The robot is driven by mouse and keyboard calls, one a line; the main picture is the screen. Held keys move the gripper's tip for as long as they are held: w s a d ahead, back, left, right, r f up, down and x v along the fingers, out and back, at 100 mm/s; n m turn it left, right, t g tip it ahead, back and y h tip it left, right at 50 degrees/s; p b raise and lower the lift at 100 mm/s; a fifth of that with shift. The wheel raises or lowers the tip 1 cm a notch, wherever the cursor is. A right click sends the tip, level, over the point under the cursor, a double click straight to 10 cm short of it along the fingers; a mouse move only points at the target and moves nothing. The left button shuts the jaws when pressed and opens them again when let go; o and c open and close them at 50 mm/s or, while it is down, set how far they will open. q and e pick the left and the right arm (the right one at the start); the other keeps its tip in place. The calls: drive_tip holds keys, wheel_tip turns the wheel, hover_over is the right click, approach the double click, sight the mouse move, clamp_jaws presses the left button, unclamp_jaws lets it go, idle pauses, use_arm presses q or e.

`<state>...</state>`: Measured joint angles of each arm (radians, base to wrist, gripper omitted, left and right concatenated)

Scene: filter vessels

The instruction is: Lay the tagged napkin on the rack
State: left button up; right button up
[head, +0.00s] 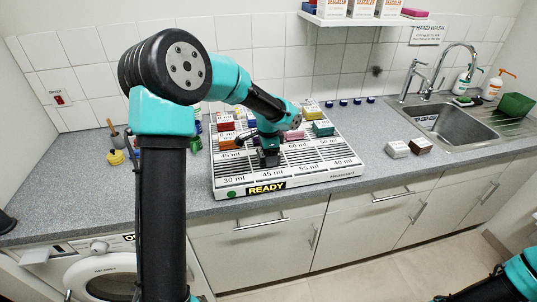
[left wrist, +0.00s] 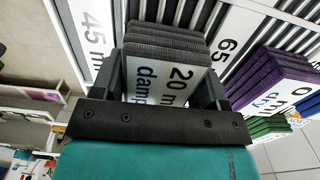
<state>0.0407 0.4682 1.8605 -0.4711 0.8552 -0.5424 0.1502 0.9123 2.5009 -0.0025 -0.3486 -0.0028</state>
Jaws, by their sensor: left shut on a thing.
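My left gripper (head: 268,156) is shut on a dark grey folded napkin (left wrist: 165,42) with a white tag. In the left wrist view the tag reads "20 m" and "damp", partly cut off, and the napkin sits between the two dark jaws (left wrist: 160,92). The white slatted rack (head: 340,170) lies on the counter, with lanes marked such as 30 ml, 45 ml and 55 ml and a READY sign at its front. The gripper is over the front-left middle of the rack. I cannot tell whether the napkin touches it. My right gripper is out of view.
A purple tagged napkin (left wrist: 262,80) shows in the left wrist view. Small boxes (head: 397,149) and a sink (head: 455,122) are to the right. The rack's front right is clear.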

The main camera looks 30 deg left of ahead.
use_arm(q)
drive_tip(key=shift+f, duration=0.15)
drive_tip(key=o, duration=0.9)
wheel_tip(320, 180, up, 12)
drive_tip(key=shift+r, duration=0.15)
idle(0.5)
